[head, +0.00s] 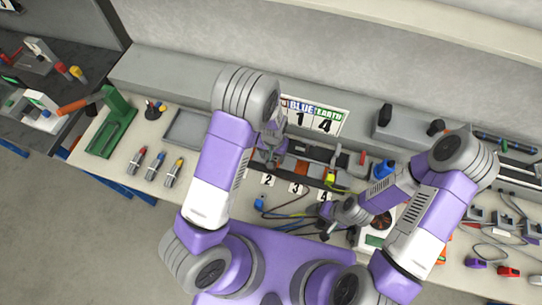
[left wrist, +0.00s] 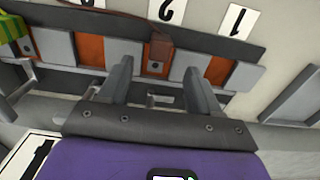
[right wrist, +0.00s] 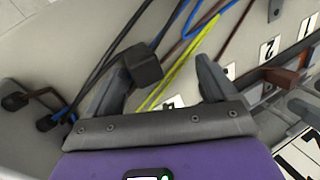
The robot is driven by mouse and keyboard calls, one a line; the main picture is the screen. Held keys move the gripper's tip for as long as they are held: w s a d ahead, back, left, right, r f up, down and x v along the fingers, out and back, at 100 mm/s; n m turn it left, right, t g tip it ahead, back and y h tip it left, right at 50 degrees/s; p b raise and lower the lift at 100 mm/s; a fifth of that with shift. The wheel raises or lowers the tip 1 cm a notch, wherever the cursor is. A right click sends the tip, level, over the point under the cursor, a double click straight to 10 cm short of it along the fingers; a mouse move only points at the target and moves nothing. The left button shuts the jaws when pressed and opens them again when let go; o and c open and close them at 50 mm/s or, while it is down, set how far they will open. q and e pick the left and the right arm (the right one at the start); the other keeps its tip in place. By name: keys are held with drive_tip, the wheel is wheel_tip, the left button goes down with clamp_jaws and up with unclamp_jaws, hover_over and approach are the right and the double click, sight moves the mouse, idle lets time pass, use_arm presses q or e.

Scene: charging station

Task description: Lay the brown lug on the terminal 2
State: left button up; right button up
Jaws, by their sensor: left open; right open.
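The brown lug (left wrist: 159,46) rests over the orange terminal 2 (left wrist: 155,68), below the upside-down label 2 in the left wrist view. Its brown lead runs off toward the upper left. It also shows beside label 2 in the right wrist view (right wrist: 284,77). My left gripper (head: 268,158) is open, its fingers (left wrist: 155,94) apart on either side of terminal 2, not touching the lug. My right gripper (head: 328,212) is open over the leads, with a dark block (right wrist: 144,65) by its left finger in the right wrist view.
Orange terminals stand on either side (left wrist: 90,48) (left wrist: 220,70). A yellow-green lug (left wrist: 12,28) sits farther along the strip. Blue, yellow and black leads (right wrist: 205,35) cross below my right gripper. A sign (head: 314,116) stands behind. Screwdrivers (head: 156,168) lie at the left.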

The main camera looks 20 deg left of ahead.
use_arm(q)
drive_tip(key=r, duration=0.1)
drive_tip(key=r+p, duration=0.1)
drive_tip(key=shift+s+d+r, duration=0.2)
drive_tip(key=shift+s+r, duration=0.05)
drive_tip(key=shift+r, duration=0.15)
use_arm(e)
drive_tip(key=shift+s+r, duration=0.2)
drive_tip(key=shift+r, duration=0.95)
use_arm(q)
drive_tip(key=shift+s+r+p, duration=0.15)
drive_tip(key=shift+r+p, duration=0.2)
drive_tip(key=shift+p, duration=0.05)
use_arm(e)
drive_tip(key=shift+s+r, duration=0.15)
drive_tip(key=shift+r, duration=0.1)
use_arm(q)
drive_tip(key=shift+a+f, duration=0.1)
